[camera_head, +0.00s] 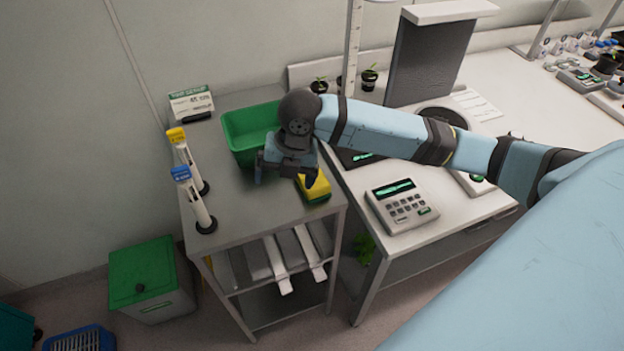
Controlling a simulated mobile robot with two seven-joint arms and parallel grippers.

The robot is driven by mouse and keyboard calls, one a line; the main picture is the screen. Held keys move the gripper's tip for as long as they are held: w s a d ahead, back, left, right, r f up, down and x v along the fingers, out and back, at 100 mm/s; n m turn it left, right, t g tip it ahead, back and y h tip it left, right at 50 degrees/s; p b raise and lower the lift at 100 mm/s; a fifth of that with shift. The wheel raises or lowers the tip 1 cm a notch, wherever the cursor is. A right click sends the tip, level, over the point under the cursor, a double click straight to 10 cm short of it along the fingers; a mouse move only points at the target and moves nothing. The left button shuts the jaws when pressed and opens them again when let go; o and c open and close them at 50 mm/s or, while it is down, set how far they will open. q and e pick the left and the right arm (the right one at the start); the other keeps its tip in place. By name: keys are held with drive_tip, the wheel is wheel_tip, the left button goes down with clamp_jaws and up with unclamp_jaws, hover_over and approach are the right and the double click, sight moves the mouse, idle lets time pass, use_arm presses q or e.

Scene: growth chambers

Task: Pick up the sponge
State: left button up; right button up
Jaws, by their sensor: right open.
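The sponge (318,190), yellow with a dark green underside, lies on the grey metal cart top (255,210) near its right front edge. My right gripper (284,173) reaches in from the right and is open above the cart, just left of the sponge. One of its fingers overlaps the sponge's upper left part in the picture and hides it. I cannot tell whether that finger touches the sponge. Nothing shows between the fingers. My left gripper is not in view.
A green tub (238,140) stands behind the gripper. A keypad device (402,205) sits on the white bench at the right. The cart's front middle is clear.

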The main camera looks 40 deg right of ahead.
drive_tip(key=w+d+r+n+g+h, duration=0.1)
drive_tip(key=d+r+n+h, duration=0.1)
drive_tip(key=d+r+n, duration=0.4)
drive_tip(key=shift+m, duration=0.8)
drive_tip(key=f, duration=0.6)
drive_tip(key=d+f+b, duration=0.1)
drive_tip(key=f, duration=0.2)
drive_tip(key=shift+w+d, duration=0.1)
drive_tip(key=shift+w+d+f, duration=0.1)
drive_tip(key=shift+d+f, duration=0.05)
drive_tip(key=shift+f, duration=0.75)
drive_tip(key=shift+w+d+f, duration=0.1)
drive_tip(key=shift+d+f, duration=0.05)
drive_tip(key=shift+f, duration=0.8)
drive_tip(key=shift+w+d+f, duration=0.1)
drive_tip(key=shift+d+f, duration=0.05)
drive_tip(key=shift+f, duration=0.75)
drive_tip(key=c, duration=1)
